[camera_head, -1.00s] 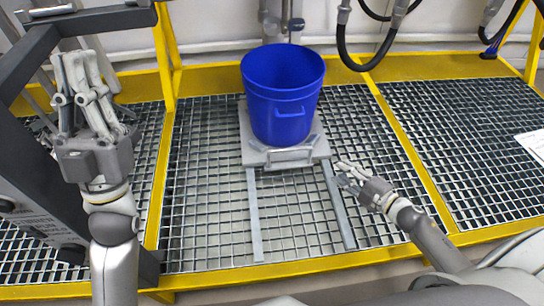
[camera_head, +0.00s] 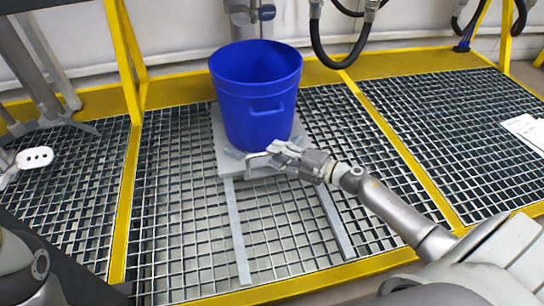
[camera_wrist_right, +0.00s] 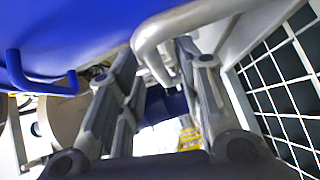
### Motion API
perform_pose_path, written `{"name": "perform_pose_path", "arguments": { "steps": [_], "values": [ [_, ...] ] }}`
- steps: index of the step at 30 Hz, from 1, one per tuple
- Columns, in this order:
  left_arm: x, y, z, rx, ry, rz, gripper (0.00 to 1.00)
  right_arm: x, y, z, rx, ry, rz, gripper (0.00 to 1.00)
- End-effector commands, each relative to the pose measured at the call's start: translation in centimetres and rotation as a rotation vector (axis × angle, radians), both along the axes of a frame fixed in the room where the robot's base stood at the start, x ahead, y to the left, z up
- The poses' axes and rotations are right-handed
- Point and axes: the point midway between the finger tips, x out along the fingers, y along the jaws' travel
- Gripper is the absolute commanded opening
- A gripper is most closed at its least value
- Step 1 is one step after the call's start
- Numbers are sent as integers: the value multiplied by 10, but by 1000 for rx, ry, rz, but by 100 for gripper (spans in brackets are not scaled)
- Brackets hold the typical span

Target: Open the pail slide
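The blue pail (camera_head: 254,95) stands upright on the grey slide plate (camera_head: 229,160), toward the back of the grating. Two grey rails (camera_head: 236,230) run from the plate toward the front edge. The slide's handle (camera_head: 252,166) is at the plate's front, partly covered by my right gripper (camera_head: 280,153). In the right wrist view, my right gripper's fingers are apart, with the grey handle bar (camera_wrist_right: 160,50) between their tips. I see gaps beside the bar, so it looks open around the handle.
A yellow frame (camera_head: 127,210) borders the metal grating, with a yellow post (camera_head: 122,60) at left. The grating between the rails is clear. A white sheet (camera_head: 524,130) lies at right. Black hoses (camera_head: 330,60) hang behind the pail.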

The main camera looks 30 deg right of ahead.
Motion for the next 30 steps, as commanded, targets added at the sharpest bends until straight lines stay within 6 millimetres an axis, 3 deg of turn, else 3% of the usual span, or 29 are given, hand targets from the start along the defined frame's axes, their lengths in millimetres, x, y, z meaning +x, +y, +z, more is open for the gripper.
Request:
{"name": "perform_pose_path", "arguments": {
  "steps": [6,16,24,30],
  "values": [
    [-5,0,2,1,-24,1,0,17,10,-4,1,1,0,34],
    [-5,-1,4,3,-25,1,0,19,12,-3,0,1,-1,34],
    [-5,-1,3,3,-25,1,0,19,12,-3,1,1,0,0],
    [-5,-1,3,3,-25,1,0,19,12,-3,0,1,0,0]
  ]
}}
